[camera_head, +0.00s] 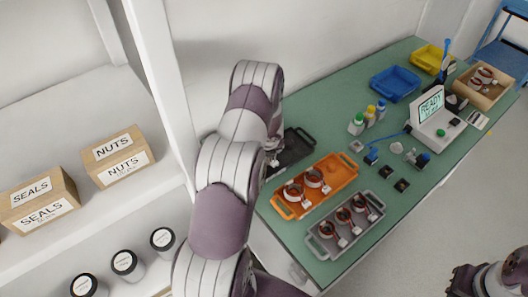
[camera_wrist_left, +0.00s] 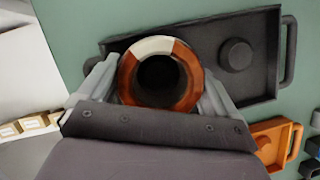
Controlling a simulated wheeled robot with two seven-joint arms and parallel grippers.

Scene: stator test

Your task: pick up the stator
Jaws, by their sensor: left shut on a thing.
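In the left wrist view a stator (camera_wrist_left: 186,88), a copper-coloured ring with a pale section and a dark hollow centre, sits between the fingers of my left gripper (camera_wrist_left: 158,84). The gripper is shut on it. The stator overlaps the black tray (camera_wrist_left: 264,88); I cannot tell whether it touches the tray. In the head view my left arm reaches down at the black tray (camera_head: 296,148) and hides most of the gripper and the held stator. Other stators (camera_head: 314,177) lie in the orange tray (camera_head: 347,167) and in the grey tray (camera_head: 343,247). My right gripper (camera_head: 463,281) is at the lower right, its fingers unclear.
The green table (camera_head: 330,120) also holds small bottles (camera_head: 356,126), a blue bin (camera_head: 394,82), a yellow bin (camera_head: 428,58), a tester reading READY (camera_head: 430,105) and a wooden box (camera_head: 498,92). A white shelf with labelled boxes (camera_head: 118,155) stands left of my arm.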

